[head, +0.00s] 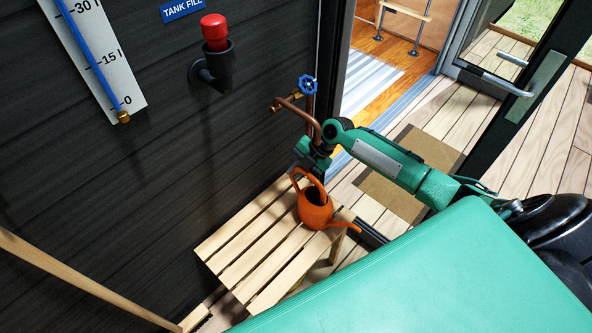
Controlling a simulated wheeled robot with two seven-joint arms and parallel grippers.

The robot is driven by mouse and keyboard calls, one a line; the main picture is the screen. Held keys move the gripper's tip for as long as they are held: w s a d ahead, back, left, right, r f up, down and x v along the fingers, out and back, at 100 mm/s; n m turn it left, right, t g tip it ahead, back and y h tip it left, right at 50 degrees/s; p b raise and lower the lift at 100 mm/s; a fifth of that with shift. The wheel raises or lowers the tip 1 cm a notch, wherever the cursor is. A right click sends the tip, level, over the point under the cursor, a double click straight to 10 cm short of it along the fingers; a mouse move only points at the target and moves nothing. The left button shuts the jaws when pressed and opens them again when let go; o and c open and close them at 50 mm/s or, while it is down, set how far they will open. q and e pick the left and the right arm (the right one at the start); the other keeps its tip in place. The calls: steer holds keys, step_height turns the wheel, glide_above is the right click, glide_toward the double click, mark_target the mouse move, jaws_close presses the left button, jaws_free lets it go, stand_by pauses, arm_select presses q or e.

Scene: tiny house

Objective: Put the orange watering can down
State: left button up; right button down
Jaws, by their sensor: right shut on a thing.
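The orange watering can (314,211) is upright over the right end of the slatted wooden bench (262,240), its spout toward the lower right. I cannot tell whether its base touches the slats. My right gripper (314,171) is at the top of the can, shut on its handle. The fingertips are small and partly hidden. My left gripper is not in view.
A copper pipe with a blue valve wheel (308,85) runs down the dark wall close behind my right gripper. A black pipe with a red cap (215,32) juts from the wall. The bench's left part is bare. An open doorway lies to the right.

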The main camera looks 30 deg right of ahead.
steer(key=c, duration=1.4)
jaws_free()
steer(key=shift+f, duration=0.1)
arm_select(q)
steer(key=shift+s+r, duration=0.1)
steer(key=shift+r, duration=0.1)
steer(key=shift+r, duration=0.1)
